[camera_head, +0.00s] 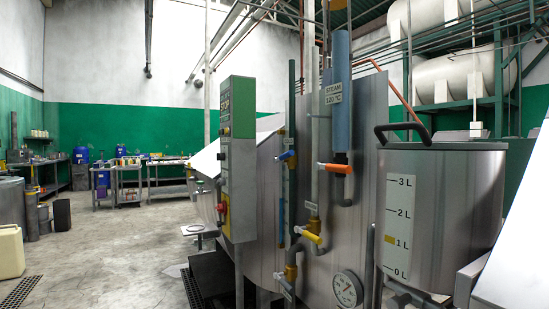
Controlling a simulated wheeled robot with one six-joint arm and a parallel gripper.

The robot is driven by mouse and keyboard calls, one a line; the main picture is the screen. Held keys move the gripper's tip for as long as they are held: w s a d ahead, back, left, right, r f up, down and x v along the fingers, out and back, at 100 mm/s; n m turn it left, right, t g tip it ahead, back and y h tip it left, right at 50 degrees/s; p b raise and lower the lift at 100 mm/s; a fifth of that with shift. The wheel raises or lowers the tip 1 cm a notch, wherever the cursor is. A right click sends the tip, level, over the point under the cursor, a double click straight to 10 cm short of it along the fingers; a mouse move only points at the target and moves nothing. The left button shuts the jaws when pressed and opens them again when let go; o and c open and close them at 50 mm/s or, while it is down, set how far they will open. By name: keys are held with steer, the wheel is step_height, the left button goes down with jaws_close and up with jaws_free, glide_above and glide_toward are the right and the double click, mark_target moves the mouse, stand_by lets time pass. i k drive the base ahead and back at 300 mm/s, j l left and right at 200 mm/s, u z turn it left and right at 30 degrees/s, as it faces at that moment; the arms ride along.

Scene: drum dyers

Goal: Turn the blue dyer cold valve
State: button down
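A steel dyer drum (362,226) stands right of the middle, with pipes and valves on its near face. A valve with a blue lever (286,156) sits on a thin vertical pipe at the drum's left side. A blue pipe section (281,222) is below it. Lower valves with a yellow lever (308,236) and an orange-brown body (291,273) are also there. An orange lever (335,168) is under the thick blue pipe (341,92) beside the "STEAM 120 °C" sign (334,90). The small valve labels are not readable, so I cannot tell which is marked cold. My gripper is not in view.
A green and grey control box (238,160) with a STOP label stands just left of the valves. A steel measuring tank (442,215) stands close at right, a dial gauge (347,290) low between. The concrete floor (115,250) at left is mostly clear.

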mark_target(287, 154)
steer(key=i+l, duration=0.1)
steer(key=i, duration=0.4)
steer(key=i+l+u, duration=0.1)
steer(key=i, duration=0.4)
steer(key=i+l, duration=0.15)
steer(key=i, duration=0.35)
steer(key=i+l+u, duration=0.1)
steer(key=i, duration=0.4)
steer(key=i+l, duration=0.2)
steer(key=i, duration=0.3)
